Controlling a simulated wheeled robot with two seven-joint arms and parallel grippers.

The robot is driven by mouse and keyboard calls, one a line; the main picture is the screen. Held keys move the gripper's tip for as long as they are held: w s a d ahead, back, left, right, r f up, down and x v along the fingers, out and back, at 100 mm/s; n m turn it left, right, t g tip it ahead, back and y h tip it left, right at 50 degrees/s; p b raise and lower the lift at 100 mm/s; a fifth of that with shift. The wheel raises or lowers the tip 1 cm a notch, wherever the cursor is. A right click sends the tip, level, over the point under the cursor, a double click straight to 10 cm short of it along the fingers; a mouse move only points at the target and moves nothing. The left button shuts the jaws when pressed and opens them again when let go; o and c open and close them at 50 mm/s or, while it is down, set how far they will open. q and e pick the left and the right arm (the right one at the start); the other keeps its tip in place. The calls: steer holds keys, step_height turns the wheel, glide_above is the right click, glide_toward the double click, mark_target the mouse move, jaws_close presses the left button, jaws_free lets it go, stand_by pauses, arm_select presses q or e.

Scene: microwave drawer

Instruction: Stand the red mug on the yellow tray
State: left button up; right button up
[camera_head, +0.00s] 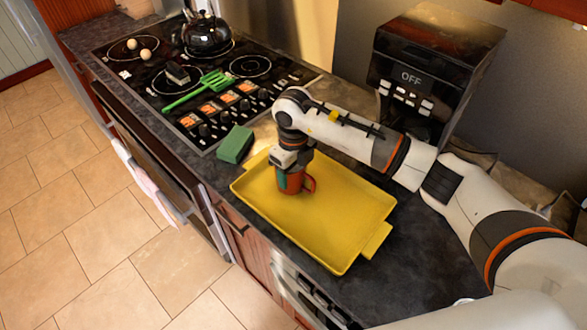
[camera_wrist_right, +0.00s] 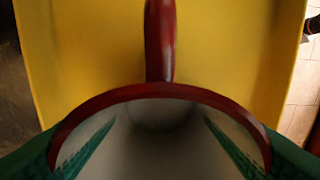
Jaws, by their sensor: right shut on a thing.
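The red mug (camera_head: 295,184) is upright at the far left part of the yellow tray (camera_head: 320,222) in the head view. It is on the tray or just above it; I cannot tell whether its base touches. In the right wrist view the mug's rim (camera_wrist_right: 160,91) and handle (camera_wrist_right: 160,40) show large, with the yellow tray (camera_wrist_right: 90,50) behind. My right gripper (camera_head: 293,178) is shut on the mug, its green-tipped fingers at the mug's wall. The mug looks empty inside. My left gripper is not in view.
A green block (camera_head: 235,145) lies on the counter beside the tray. A black hob (camera_head: 200,80) holds a kettle (camera_head: 206,33), a green spatula (camera_head: 197,90) and small round items. A black coffee machine (camera_head: 430,70) stands at the back. The rest of the tray is clear.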

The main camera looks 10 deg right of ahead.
steer(key=o, duration=1.2)
steer(key=shift+c, duration=0.2)
steer(key=shift+r, duration=0.4)
step_height(320, 180, up, 12)
steer(key=b, duration=0.3)
steer(key=shift+f+b, duration=0.25)
steer(key=shift+b, duration=0.05)
